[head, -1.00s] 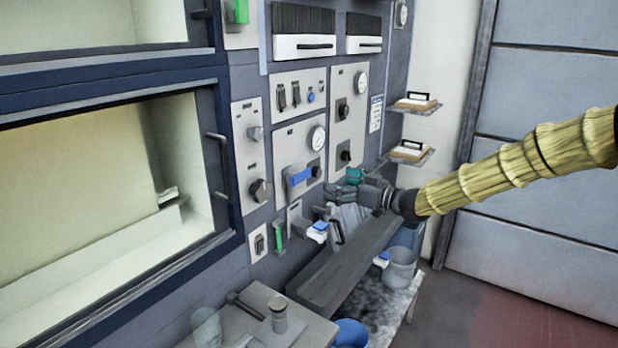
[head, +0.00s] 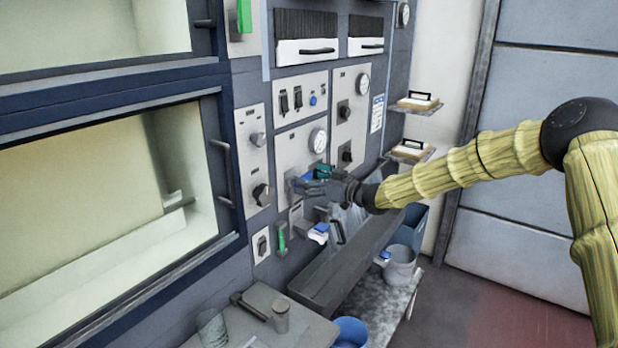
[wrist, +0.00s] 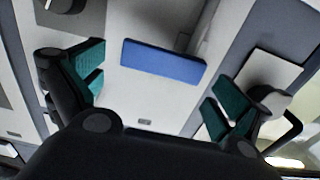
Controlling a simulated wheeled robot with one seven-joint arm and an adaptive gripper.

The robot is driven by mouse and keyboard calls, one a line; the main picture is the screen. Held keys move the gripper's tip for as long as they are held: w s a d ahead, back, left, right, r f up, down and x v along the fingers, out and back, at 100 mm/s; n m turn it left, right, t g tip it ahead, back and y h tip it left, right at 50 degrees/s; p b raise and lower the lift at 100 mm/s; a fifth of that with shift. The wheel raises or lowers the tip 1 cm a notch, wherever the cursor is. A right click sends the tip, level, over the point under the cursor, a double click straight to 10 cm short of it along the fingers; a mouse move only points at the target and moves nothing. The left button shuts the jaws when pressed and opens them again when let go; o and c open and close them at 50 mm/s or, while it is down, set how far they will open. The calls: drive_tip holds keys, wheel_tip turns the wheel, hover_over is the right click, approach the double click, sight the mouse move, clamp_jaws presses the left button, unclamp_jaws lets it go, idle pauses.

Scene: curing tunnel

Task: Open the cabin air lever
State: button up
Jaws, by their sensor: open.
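A blue lever handle (wrist: 163,62) sits on a pale wall panel, below a round gauge (head: 317,140). I take it for the cabin air lever; no label is readable. In the head view the lever (head: 306,177) is partly hidden by my gripper. My gripper (head: 311,181) is at the panel, right in front of the lever. In the wrist view its teal-padded fingers (wrist: 158,90) are spread wide, left and right of the blue bar. The bar lies roughly crosswise, just beyond the fingertips, and I see no contact.
Panels with knobs (head: 261,193) and switches surround the lever. A glass-fronted chamber (head: 90,200) with a handle is at left. Below are a dark trough (head: 335,275), a small green handle (head: 281,237) and a blue-topped white part (head: 318,233). Open floor lies at right.

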drive_tip(key=c, duration=1.4)
drive_tip(key=shift+c, duration=0.2)
